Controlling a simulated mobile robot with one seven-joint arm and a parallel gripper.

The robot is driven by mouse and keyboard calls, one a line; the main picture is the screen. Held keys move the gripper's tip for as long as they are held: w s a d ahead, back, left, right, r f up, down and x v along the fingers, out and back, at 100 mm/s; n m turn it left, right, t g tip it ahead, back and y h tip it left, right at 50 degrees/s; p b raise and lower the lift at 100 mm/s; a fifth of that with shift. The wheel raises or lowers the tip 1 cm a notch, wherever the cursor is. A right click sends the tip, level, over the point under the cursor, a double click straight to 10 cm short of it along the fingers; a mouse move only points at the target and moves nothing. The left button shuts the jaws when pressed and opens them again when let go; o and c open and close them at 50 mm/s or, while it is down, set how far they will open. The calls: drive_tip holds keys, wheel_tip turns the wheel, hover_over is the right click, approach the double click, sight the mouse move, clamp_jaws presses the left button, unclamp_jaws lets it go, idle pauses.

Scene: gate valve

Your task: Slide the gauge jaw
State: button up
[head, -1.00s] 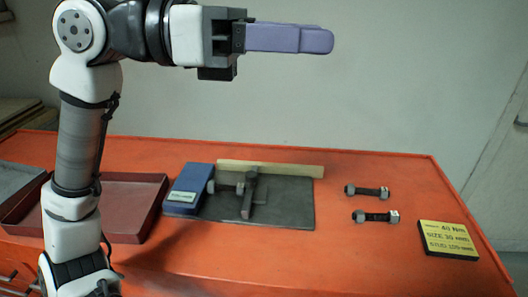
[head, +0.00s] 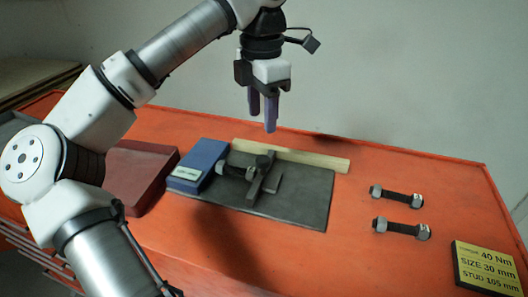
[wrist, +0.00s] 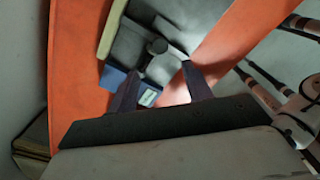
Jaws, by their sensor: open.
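The gauge jaw (head: 257,188) is a dark upright bar with a round knob (head: 262,162) on top. It stands on a dark grey plate (head: 305,200) in the head view, beside a stud with a nut (head: 233,169) and a blue block (head: 199,165). The knob (wrist: 157,46) also shows in the wrist view, near the gap between my fingertips. My gripper (head: 262,123) has purple fingers, points down and hangs in the air above the plate's back edge, apart from the jaw. It is open and empty.
A wooden strip (head: 300,157) runs along the plate's back. Two loose studs with nuts (head: 397,197) (head: 402,229) lie to the right, near a yellow sign (head: 487,267) reading 40 Nm, SIZE 30 mm, STUD 105 mm. Orange bench between is clear.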

sight(264, 158)
wheel_tip(264, 158, down, 10)
drive_tip(key=shift+d+f+p, duration=0.1)
drive_tip(key=shift+f+p, duration=0.05)
drive_tip(key=shift+p, duration=0.7)
clamp_jaws()
